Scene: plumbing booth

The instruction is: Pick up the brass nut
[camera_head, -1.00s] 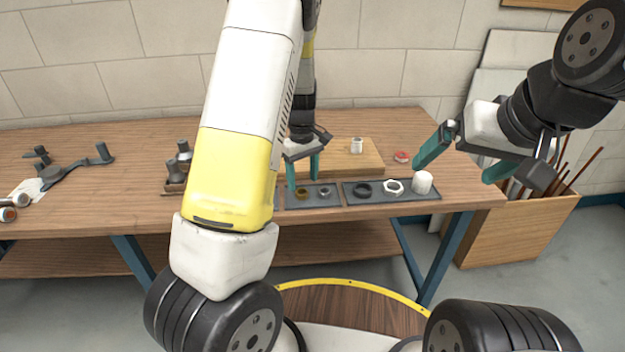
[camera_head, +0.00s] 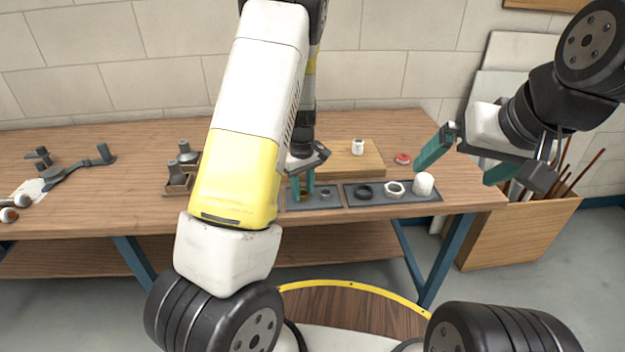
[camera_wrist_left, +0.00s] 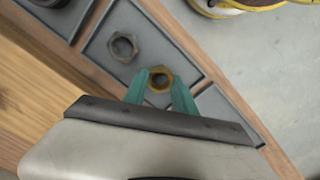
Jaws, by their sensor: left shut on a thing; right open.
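The brass nut (camera_wrist_left: 160,78) shows in the left wrist view between the green fingertips of my left gripper (camera_wrist_left: 161,84). The left gripper is shut on it, low over the dark tray (camera_wrist_left: 210,113); I cannot tell whether the nut still touches the tray. In the head view the left gripper (camera_head: 303,186) is at the tray's left part, and its fingers hide the nut. A grey nut (camera_wrist_left: 122,46) lies in the same tray; in the head view it is just right of the fingers. My right gripper (camera_head: 462,158) is open and empty above the table's right end.
A second dark tray (camera_head: 410,198) holds a black ring (camera_head: 364,191), a white nut (camera_head: 394,189) and a white cylinder (camera_head: 423,184).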

